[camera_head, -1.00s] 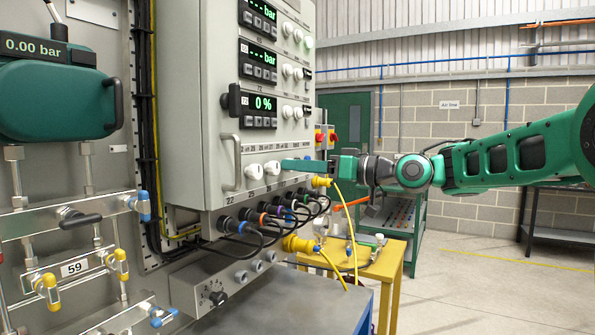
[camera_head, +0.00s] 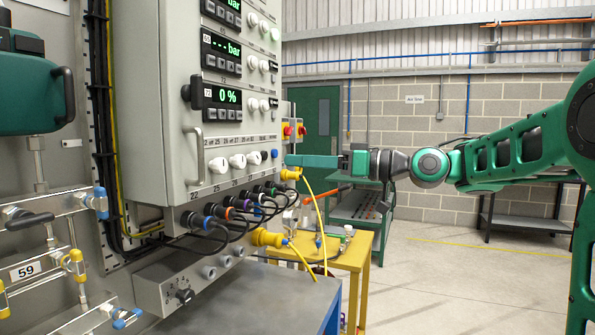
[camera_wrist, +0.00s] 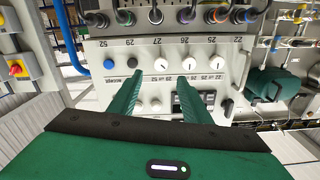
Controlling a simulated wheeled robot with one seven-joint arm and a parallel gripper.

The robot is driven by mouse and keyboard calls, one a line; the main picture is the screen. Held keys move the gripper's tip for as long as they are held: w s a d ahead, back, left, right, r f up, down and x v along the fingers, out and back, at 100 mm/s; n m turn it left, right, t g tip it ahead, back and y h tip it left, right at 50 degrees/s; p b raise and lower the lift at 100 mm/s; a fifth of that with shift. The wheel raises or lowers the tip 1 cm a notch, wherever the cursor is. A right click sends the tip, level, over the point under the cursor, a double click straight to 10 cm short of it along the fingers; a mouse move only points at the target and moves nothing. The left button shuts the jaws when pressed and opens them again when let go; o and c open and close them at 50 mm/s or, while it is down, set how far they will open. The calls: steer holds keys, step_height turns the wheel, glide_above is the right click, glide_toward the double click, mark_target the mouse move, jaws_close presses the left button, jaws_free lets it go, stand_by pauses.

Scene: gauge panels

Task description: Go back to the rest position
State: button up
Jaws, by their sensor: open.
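My gripper (camera_head: 312,161) is green and extends leftward from my arm toward the grey control panel (camera_head: 150,110). In the wrist view my gripper (camera_wrist: 157,82) shows two green fingers spread apart with nothing between them. Behind the fingers is the panel's row of knobs, with a white knob (camera_wrist: 161,65) seen between them. In the head view the fingertips are close to the right end of the knob row, near a blue button (camera_head: 275,153). Whether they touch the panel cannot be told.
A yellow table (camera_head: 352,262) with fittings stands below my arm. Yellow plugs and cables (camera_head: 268,238) hang under the panel. A green shelf unit (camera_head: 362,210) is behind the table. Valves and pipes (camera_head: 75,205) are at left. The floor (camera_head: 450,285) at right is clear.

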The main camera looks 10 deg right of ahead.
steer(key=s+d+f+m+g+h, duration=0.1)
steer(key=s+d+f+m+h, duration=0.3)
steer(key=f, duration=0.4)
steer(key=s+d+f+m+h, duration=0.1)
steer(key=s+d+f+h, duration=0.15)
steer(key=d+f, duration=0.45)
steer(key=s+d+f+m+g+h, duration=0.1)
steer(key=s+d+f+m+h, duration=0.15)
steer(key=d+f+h, duration=0.4)
steer(key=s+d+f+m+g, duration=0.2)
steer(key=s+d+f, duration=0.1)
steer(key=s, duration=0.6)
steer(key=s+d+f+m+g+h, duration=0.1)
steer(key=s+d+f+m+g, duration=0.1)
steer(key=s+f, duration=0.4)
steer(key=s+d+f+m+g, duration=0.3)
steer(key=s+f+m+g, duration=0.1)
steer(key=s, duration=0.8)
steer(key=shift+s+d+f+h, duration=0.3)
steer(key=shift+f+h, duration=0.1)
steer(key=shift+f, duration=0.25)
